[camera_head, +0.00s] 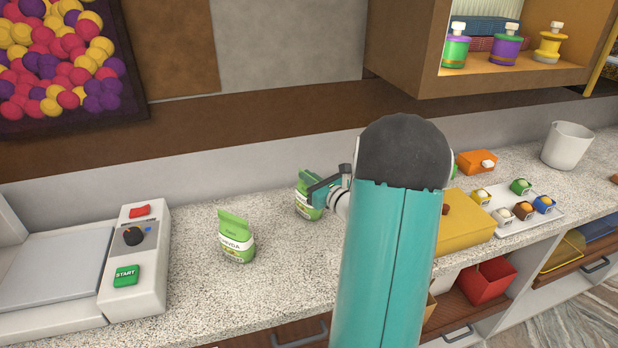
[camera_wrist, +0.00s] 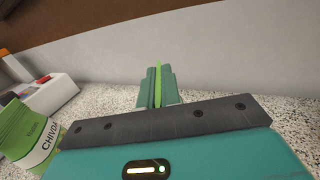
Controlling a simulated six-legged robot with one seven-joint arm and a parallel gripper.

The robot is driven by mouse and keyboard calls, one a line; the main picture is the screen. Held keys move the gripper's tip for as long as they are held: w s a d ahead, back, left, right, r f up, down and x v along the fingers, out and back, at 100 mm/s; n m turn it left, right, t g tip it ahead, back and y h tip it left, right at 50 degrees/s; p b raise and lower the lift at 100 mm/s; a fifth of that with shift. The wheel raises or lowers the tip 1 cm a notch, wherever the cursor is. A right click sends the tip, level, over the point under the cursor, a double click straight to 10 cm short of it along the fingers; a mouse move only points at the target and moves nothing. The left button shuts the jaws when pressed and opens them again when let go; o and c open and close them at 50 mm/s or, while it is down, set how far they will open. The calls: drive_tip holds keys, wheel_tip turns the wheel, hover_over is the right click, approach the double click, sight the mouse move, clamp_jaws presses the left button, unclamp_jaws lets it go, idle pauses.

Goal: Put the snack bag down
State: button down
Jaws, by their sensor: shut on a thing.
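A green snack bag (camera_head: 304,194) is in my gripper (camera_head: 322,190) at the back of the speckled counter in the head view. My gripper is shut on this bag, and my arm hides part of the area to its right. In the wrist view, a thin green edge of the held bag (camera_wrist: 158,84) shows between the two fingers of my gripper (camera_wrist: 157,88). The bag looks upright, at or close to the counter top; I cannot tell whether it touches. A second green snack bag (camera_head: 236,238) stands upright to the left, also seen in the wrist view (camera_wrist: 28,138).
A machine (camera_head: 138,262) with a green start button stands at the left. A yellow box (camera_head: 462,222), a white tray (camera_head: 540,222) with small coloured pieces and a white cup (camera_head: 567,146) are at the right. Counter (camera_head: 200,262) around the second bag is clear.

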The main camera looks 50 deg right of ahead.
drive_tip(key=c, duration=1.6)
unclamp_jaws()
drive_tip(key=shift+r, duration=0.15)
drive_tip(key=s+a, duration=0.1)
drive_tip(key=s, duration=1.1)
drive_tip(key=w+a+r+n+g+y, duration=0.2)
drive_tip(key=a+n+g+y, duration=0.3)
drive_tip(key=a+n, duration=0.7)
drive_tip(key=w+a+r+n+g+y, duration=0.2)
drive_tip(key=a+n+g+y, duration=0.3)
drive_tip(key=a, duration=1.2)
drive_tip(key=s+a+r+n+g+h, duration=0.2)
drive_tip(key=s+a+n+h, duration=0.6)
drive_tip(key=n, duration=1.2)
drive_tip(key=s+a+r, duration=0.1)
drive_tip(key=s, duration=0.1)
drive_tip(key=shift+s+a+r, duration=0.4)
